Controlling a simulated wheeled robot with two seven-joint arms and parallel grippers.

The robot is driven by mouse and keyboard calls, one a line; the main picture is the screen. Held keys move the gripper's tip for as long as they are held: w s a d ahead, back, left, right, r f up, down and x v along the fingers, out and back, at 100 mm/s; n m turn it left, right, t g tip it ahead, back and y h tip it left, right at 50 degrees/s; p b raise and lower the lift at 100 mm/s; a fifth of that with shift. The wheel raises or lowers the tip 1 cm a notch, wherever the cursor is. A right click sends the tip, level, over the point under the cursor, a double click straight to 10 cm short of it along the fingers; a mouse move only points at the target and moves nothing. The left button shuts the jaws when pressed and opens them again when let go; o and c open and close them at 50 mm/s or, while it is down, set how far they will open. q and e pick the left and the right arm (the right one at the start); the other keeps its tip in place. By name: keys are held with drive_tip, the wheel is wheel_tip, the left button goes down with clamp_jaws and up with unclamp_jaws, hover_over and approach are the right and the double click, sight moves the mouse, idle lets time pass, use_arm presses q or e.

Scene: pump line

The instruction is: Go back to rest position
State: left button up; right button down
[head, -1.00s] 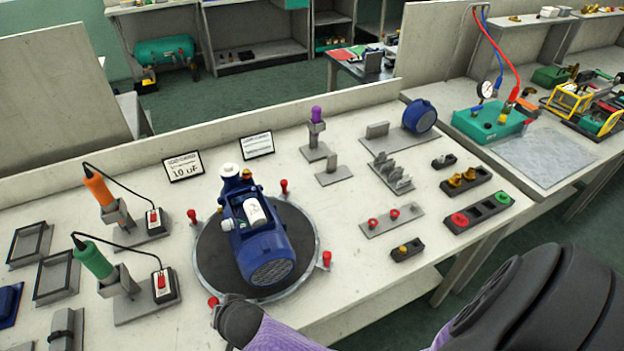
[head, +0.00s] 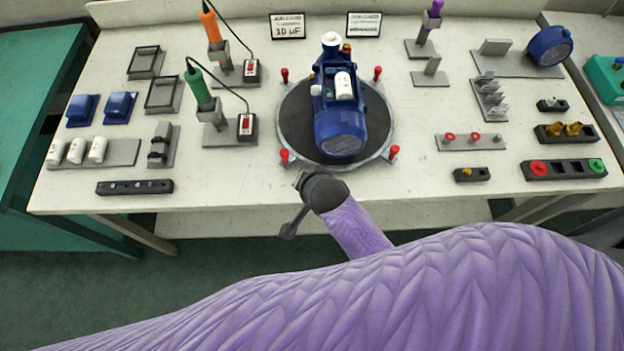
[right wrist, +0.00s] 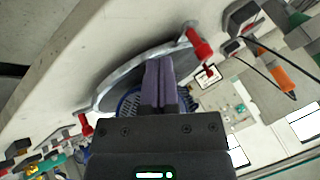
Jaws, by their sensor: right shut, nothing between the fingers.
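My right gripper (right wrist: 161,82) is shut and empty in the right wrist view, its fingers side by side in front of the round turntable's rim. In the head view, my right arm in its purple sleeve crosses the bottom, and its dark wrist end hangs at the bench's front edge, just below the turntable (head: 287,128). The fingers cannot be made out clearly there. A blue pump motor (head: 341,134) with a white cylinder (head: 343,84) in its open top box stands on the turntable, apart from the arm. My left gripper is not in view.
Red clamps (head: 395,151) stand around the turntable; one red clamp (right wrist: 199,43) is close to the fingers. Green (head: 198,88) and orange (head: 210,24) tools stand left. Button blocks (head: 565,169) lie right. The bench's front strip is mostly bare.

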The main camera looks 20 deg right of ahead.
drive_tip(key=s+d+r+n+g+p, duration=0.2)
drive_tip(key=s+d+r+n+g, duration=0.3)
drive_tip(key=s+r+n, duration=0.75)
drive_tip(key=s+d+f+m+b, duration=0.1)
drive_tip(key=s+f+b, duration=0.2)
drive_tip(key=f, duration=0.9)
drive_tip(key=s+d+f+m+b, duration=0.1)
drive_tip(key=s+f+m+b, duration=0.2)
drive_tip(key=f, duration=0.9)
use_arm(q)
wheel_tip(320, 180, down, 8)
drive_tip(key=b, duration=0.4)
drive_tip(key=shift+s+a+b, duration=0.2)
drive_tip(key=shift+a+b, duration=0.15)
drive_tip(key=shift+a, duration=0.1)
use_arm(e)
drive_tip(key=s+d+f+n+g+h, duration=0.1)
drive_tip(key=s+d+f+n, duration=0.1)
drive_tip(key=s+f, duration=1.1)
drive_tip(key=shift+s+d+f+g, duration=0.3)
drive_tip(key=shift+f+g, duration=0.1)
